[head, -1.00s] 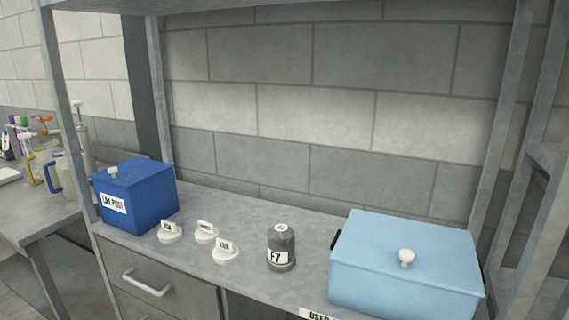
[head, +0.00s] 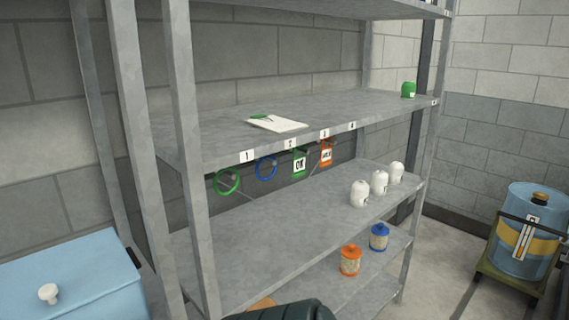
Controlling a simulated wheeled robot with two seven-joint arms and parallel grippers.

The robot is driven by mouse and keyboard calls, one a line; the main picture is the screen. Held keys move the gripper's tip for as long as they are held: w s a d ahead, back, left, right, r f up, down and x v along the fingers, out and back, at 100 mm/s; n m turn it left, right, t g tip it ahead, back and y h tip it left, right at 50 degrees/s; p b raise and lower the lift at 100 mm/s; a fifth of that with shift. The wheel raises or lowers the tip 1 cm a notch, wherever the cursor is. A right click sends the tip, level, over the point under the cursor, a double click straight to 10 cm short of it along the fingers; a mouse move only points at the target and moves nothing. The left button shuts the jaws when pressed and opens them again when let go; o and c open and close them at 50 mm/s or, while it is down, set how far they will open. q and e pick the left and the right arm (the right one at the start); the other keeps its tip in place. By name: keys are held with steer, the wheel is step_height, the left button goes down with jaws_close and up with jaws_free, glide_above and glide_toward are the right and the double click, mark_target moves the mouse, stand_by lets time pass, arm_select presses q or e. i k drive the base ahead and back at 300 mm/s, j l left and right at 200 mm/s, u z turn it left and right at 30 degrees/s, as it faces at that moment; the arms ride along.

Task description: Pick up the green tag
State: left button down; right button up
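A green tag (head: 299,164) marked "OK" hangs below the front edge of the shelf (head: 215,133), near the number 2 and 3 labels. An orange tag (head: 326,154) hangs just to its right. A green ring (head: 227,181) and a blue ring (head: 266,168) hang to its left. A dark part of my own body shows at the bottom edge, but I cannot tell which part. Neither gripper can be made out in the head view.
A white pad (head: 278,125) with a green item lies on the shelf, and a green container (head: 408,90) stands at its right end. Several white bottles (head: 360,194) stand one level below. Orange (head: 350,260) and blue (head: 379,237) jars stand lower. A blue drum (head: 529,232) is at right.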

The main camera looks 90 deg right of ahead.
mark_target(299, 162)
steer(key=z, duration=2.8)
